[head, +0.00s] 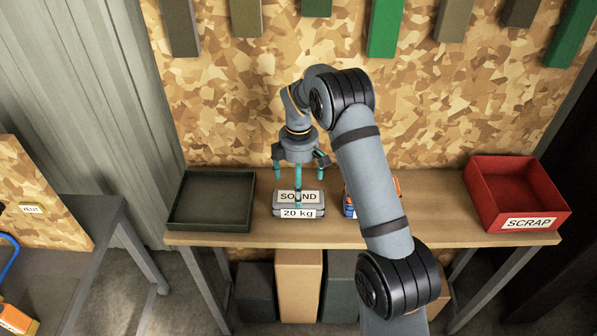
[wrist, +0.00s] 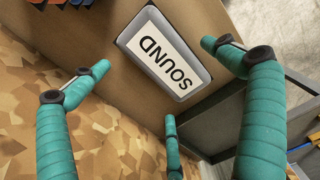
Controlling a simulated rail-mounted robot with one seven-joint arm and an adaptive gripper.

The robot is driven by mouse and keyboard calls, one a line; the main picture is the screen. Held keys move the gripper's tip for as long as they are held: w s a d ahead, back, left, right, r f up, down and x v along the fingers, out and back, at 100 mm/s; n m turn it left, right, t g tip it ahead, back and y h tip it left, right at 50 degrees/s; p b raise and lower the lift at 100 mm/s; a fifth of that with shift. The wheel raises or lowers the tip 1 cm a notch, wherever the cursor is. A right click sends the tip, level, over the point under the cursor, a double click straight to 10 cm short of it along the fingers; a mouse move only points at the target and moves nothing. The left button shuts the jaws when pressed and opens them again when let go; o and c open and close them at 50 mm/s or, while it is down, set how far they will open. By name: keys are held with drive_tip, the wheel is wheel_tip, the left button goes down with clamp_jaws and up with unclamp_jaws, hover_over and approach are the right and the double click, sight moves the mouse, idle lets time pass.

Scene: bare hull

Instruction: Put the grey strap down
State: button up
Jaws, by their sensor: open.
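A grey, flat, block-like item (head: 315,211) with white labels reading SOUND and 20 kg rests on the wooden bench (head: 270,237). It is the only grey strap-like thing I see, but no strap webbing is clear. The item (wrist: 202,84) also shows in the wrist view, lying flat on the bench between the spread fingers. My gripper (head: 299,178) has teal fingers and is open above and behind the item. One finger overlaps it in the head view; I cannot tell whether it touches. Nothing is held.
A dark empty tray (head: 213,228) stands left of the item. A blue and orange object (head: 348,208), partly hidden by my arm, sits close on its right. A red SCRAP bin (head: 484,222) stands at the right end. A patterned wall rises behind the bench.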

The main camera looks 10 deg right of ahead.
wheel_tip(320, 180, up, 8)
drive_tip(key=shift+f+b, duration=0.15)
drive_tip(key=shift+b, duration=0.2)
drive_tip(key=shift+a, duration=0.1)
